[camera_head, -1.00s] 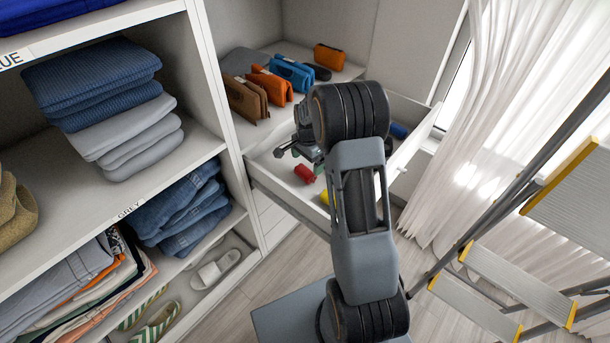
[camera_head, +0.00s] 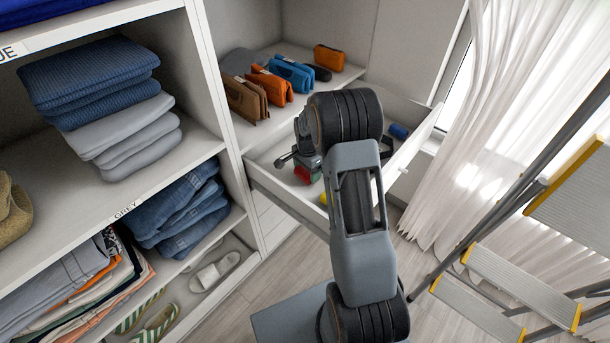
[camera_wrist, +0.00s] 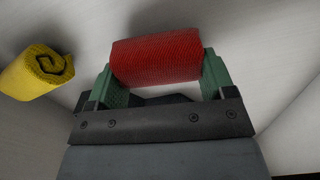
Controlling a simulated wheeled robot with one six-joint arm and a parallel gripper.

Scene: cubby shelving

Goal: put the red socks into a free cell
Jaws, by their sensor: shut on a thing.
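The red socks (camera_wrist: 155,57) are a rolled red bundle between the two green fingers of my gripper (camera_wrist: 157,75) in the wrist view. My gripper is shut on them, one finger at each end of the roll. In the head view the red socks (camera_head: 302,175) show just below my gripper (camera_head: 300,166), inside the open white drawer (camera_head: 277,188). I cannot tell whether they touch the drawer floor. My arm hides part of the drawer, and its cells cannot be made out.
Yellow rolled socks (camera_wrist: 36,73) lie left of my gripper, with a blue roll (camera_head: 398,131) at the drawer's far right. Wallets (camera_head: 268,84) stand on the shelf behind. Folded clothes (camera_head: 95,85) fill the left shelves. A stepladder (camera_head: 520,285) and curtain (camera_head: 470,140) are at right.

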